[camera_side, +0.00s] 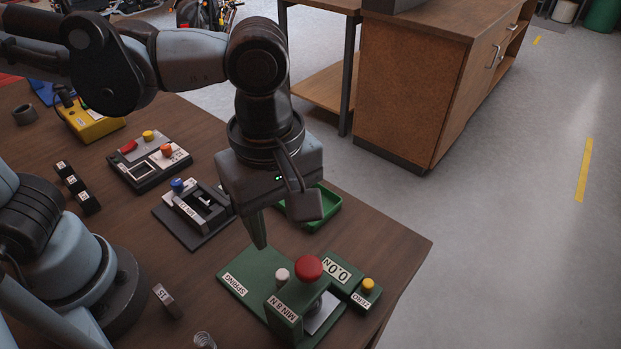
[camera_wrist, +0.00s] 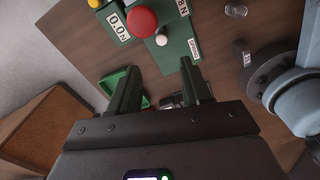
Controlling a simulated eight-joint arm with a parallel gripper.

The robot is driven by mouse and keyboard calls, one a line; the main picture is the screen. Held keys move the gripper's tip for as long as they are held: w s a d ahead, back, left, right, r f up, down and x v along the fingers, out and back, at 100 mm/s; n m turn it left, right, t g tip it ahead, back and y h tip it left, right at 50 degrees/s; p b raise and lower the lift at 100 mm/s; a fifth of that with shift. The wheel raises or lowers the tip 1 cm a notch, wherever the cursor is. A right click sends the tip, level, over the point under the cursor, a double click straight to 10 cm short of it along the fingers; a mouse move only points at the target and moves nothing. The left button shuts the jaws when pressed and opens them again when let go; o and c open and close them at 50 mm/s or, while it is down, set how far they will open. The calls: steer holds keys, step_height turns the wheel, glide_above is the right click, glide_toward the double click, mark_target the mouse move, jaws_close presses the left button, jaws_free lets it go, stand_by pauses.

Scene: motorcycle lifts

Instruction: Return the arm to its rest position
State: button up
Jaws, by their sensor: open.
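My gripper (camera_side: 256,228) hangs over the wooden table (camera_side: 205,268), pointing down, between the green spring tester and the grey device behind it. In the wrist view my gripper (camera_wrist: 158,78) shows two dark green fingers spread apart with nothing between them. The green spring tester (camera_side: 254,277) has a red knob (camera_side: 309,267), a white knob, a yellow button and a display reading 0.0 N. The tester also shows at the top of the wrist view (camera_wrist: 178,45). The gripper is apart from it.
A green tray (camera_side: 322,210) lies behind my gripper. A grey device with a blue knob (camera_side: 178,185), a panel with red, orange and yellow buttons (camera_side: 150,162) and a yellow box (camera_side: 92,122) stand further left. A small tag (camera_side: 166,298) stands in front. A wooden cabinet (camera_side: 415,90) stands beyond the table.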

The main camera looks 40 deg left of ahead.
steer(key=w+a+m+t, duration=0.3)
steer(key=a+m, duration=0.4)
steer(key=a, duration=0.3)
steer(key=w+a+m+t, duration=0.4)
steer(key=a+m, duration=0.3)
steer(key=a, duration=0.3)
steer(key=shift+w+a+f+m, duration=0.2)
steer(key=shift+a+f+m, duration=0.1)
steer(key=shift+f+m, duration=0.1)
